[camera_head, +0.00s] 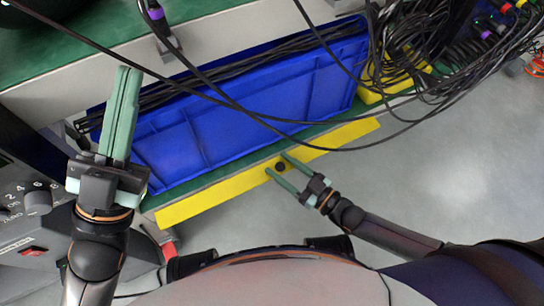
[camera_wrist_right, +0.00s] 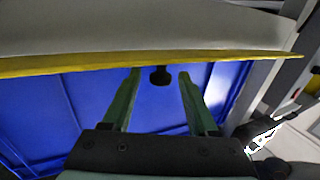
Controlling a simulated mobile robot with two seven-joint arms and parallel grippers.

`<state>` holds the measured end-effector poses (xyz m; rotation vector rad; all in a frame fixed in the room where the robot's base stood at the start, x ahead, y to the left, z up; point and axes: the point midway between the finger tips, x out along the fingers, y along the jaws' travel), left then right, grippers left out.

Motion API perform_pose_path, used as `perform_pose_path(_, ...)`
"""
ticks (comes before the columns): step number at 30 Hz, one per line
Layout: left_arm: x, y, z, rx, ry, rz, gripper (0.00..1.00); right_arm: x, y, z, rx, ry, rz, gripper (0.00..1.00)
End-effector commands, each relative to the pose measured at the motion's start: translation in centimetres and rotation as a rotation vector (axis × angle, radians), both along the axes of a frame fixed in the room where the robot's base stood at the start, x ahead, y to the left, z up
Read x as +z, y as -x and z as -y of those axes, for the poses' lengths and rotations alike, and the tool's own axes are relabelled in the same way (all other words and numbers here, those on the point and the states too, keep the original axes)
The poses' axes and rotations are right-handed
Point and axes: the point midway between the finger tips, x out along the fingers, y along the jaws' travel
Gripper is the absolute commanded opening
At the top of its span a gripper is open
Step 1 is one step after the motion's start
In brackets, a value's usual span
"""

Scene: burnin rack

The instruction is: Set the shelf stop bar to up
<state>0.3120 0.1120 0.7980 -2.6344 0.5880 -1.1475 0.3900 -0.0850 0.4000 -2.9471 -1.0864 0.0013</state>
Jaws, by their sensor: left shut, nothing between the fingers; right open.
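The shelf stop bar (camera_head: 215,197) is a long yellow strip along the front edge of the green shelf, in front of a blue bin. A small black knob (camera_head: 280,167) stands on it near the middle. My right gripper (camera_head: 277,163) is open, with its green fingertips on either side of the knob. In the right wrist view the knob (camera_wrist_right: 160,77) shows between the open fingertips, below the yellow edge (camera_wrist_right: 75,62); contact cannot be told. My left gripper (camera_head: 127,70) is shut and empty, raised at the left over the bin's left end.
The blue bin (camera_head: 225,128) sits on the shelf with black cables in and over it. A cable loop hangs across the bin toward the bar. A grey box with a dial (camera_head: 38,200) stands at the lower left. Grey floor (camera_head: 440,160) is clear at the right.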

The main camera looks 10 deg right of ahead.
Motion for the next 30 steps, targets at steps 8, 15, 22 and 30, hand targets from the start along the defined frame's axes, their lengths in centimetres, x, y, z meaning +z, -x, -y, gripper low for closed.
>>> perform_pose_path(8, -0.08, -0.02, 0.01, 0.0, 0.0, -0.001, 0.0, -0.01, 0.02, -0.05, 0.0, 0.001, 0.0, 0.59)
perform_pose_path(15, -0.07, -0.02, 0.0, 0.001, 0.0, -0.001, 0.0, -0.01, 0.02, -0.05, 0.0, 0.001, 0.001, 0.5)
perform_pose_path(22, -0.08, -0.02, 0.01, 0.0, 0.001, -0.001, 0.0, -0.01, 0.02, -0.05, 0.0, 0.001, 0.001, 0.25)
perform_pose_path(30, -0.08, -0.02, 0.01, 0.0, 0.001, -0.001, 0.0, -0.01, 0.0, -0.03, 0.0, 0.001, 0.001, 0.0)
